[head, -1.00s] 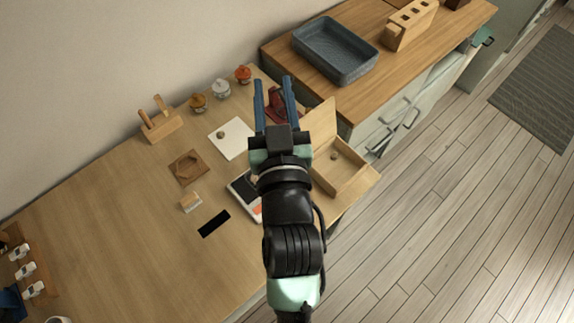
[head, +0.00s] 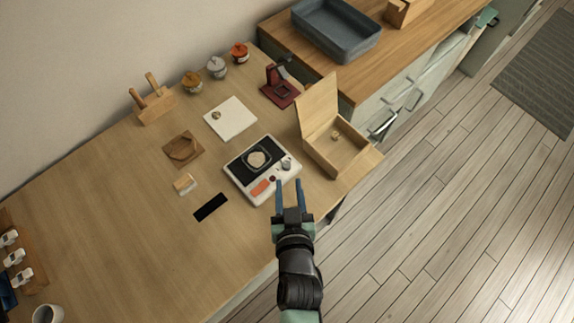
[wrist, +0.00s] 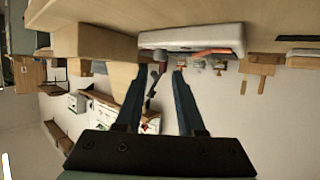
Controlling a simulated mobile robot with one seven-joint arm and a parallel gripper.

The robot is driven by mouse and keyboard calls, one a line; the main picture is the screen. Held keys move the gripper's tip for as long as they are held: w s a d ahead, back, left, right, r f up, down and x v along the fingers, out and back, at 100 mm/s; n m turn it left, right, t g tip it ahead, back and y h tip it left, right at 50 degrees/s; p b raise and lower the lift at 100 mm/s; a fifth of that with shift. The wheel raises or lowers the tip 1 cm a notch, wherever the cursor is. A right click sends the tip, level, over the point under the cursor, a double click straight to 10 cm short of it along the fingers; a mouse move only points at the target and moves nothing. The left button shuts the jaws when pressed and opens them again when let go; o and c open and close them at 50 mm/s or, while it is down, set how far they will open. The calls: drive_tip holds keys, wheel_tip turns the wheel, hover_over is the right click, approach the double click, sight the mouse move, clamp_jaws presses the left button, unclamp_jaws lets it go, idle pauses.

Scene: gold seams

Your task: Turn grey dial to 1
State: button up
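The grey dial (head: 286,164) is a small knob on the right side of a white device (head: 238,181) with a dark top plate. An orange patch (head: 262,187) and a small dark red knob (head: 272,179) are along the device's front. My gripper (head: 288,182) is open and empty, with blue fingers just in front of the dial. In the wrist view the dial (wrist: 160,55) shows just beyond the gap between the fingertips (wrist: 157,72). Any numbers on the dial are too small to read.
An open wooden box (head: 317,153) stands close on the device's right. A dark red stand (head: 279,90) and a white board (head: 222,130) are behind. A black strip (head: 211,207) and a small wooden block (head: 184,182) lie left.

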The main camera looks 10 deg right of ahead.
sight(287, 165)
drive_tip(key=x, duration=0.6)
drive_tip(key=shift+w+f, duration=0.15)
drive_tip(key=shift+w, duration=0.15)
clamp_jaws()
